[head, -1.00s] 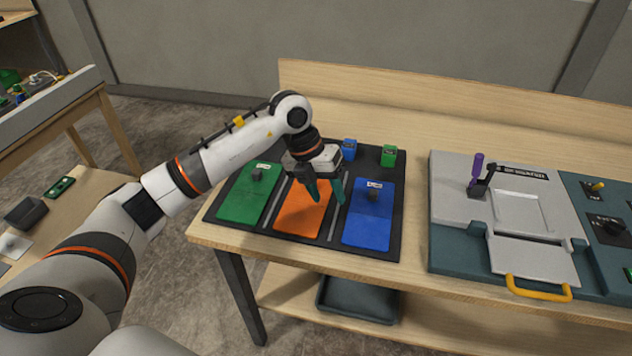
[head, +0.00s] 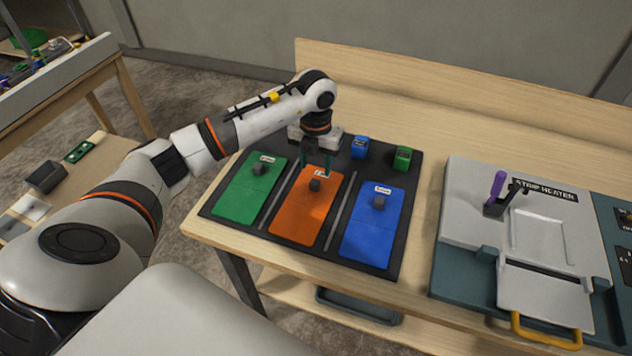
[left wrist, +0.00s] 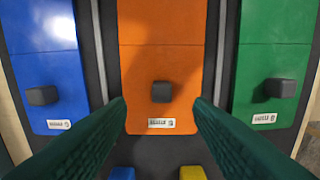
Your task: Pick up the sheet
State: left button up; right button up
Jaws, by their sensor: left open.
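Three flat sheets lie side by side on a black tray (head: 338,225): green (head: 236,203), orange (head: 296,222) and blue (head: 366,235). Each has a dark knob and a small white label near its far end. My left gripper (head: 317,165) is open and empty above the far end of the orange sheet. In the left wrist view, the orange sheet (left wrist: 160,55) lies between my two green fingers, its knob (left wrist: 161,91) centred just beyond the fingertips. I cannot tell the exact height of the fingers above the sheet. My right gripper is out of view.
A blue block (head: 359,147) and a green block (head: 402,158) stand at the tray's far edge; a yellow one (left wrist: 192,173) shows in the left wrist view. A strip heater (head: 540,225) with a purple-handled lever stands right. Bare wood lies between tray and heater.

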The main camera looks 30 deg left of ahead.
aim_at(316, 179)
pick_arm(q)
jog(key=shift+w+f, duration=0.1)
jog(key=shift+f, duration=0.2)
jog(key=shift+w+f+p, duration=0.1)
jog(key=shift+f+p, duration=0.25)
jog(key=f+p, duration=0.1)
jog(key=f, duration=0.2)
jog(key=shift+w+a+f+p, duration=0.2)
jog(key=shift+f+p, duration=0.1)
jog(key=shift+p, duration=0.1)
jog(key=shift+f, duration=0.5)
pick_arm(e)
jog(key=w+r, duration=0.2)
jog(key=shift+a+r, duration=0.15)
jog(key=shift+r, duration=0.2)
pick_arm(q)
grip_shut()
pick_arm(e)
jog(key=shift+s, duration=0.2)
